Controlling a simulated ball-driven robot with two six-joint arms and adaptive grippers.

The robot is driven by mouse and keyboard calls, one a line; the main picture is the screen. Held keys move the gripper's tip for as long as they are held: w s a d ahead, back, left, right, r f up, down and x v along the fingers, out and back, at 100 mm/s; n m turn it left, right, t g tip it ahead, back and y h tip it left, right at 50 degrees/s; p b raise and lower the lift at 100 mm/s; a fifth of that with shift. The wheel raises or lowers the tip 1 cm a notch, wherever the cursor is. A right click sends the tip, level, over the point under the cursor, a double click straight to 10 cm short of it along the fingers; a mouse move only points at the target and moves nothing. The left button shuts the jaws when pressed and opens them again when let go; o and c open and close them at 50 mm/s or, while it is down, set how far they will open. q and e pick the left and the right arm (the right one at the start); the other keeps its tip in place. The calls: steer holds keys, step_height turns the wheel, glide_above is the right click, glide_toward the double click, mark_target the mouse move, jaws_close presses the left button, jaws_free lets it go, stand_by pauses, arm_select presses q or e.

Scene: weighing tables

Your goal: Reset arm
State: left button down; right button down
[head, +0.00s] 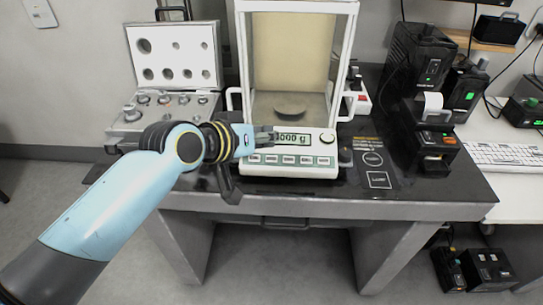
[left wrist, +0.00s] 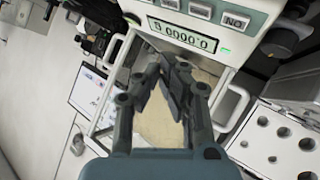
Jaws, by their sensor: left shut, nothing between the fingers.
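My left arm comes in from the left in the head view. Its gripper (head: 264,134) is in front of the scale's control panel, near the left end of the display. In the left wrist view the gripper (left wrist: 178,82) is shut and empty, its fingers in front of the scale. The balance scale (head: 290,165) stands on the dark table, with a glass chamber and a round pan inside. Its display also shows in the left wrist view (left wrist: 183,36), upside down. The pan looks empty. I cannot see my right gripper in either view.
An open case of weights (head: 123,127) stands left of the scale, close behind my left arm. A label printer (head: 433,130) and other black devices stand at the right of the table (head: 440,195). A keyboard (head: 500,156) lies on the white desk farther right.

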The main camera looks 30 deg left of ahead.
stand_by(0.4)
arm_select(q)
steer(key=s+a+r+m+g+y, duration=0.1)
steer(key=s+a+m+g+y, duration=0.2)
steer(key=s, duration=1)
steer(key=s+a+r+g+y, duration=0.1)
steer(key=s+a+g, duration=0.3)
steer(key=s, duration=0.9)
step_height(320, 180, down, 34)
steer(key=s+a+g+b, duration=0.2)
steer(key=s+g+b, duration=0.1)
steer(key=b, duration=0.2)
steer(key=s+f+b, duration=0.3)
steer(key=s+f, duration=1.4)
steer(key=shift+a+f+g+b, duration=0.3)
steer(key=shift+a+g+b, duration=0.05)
steer(key=shift+g+b, duration=0.05)
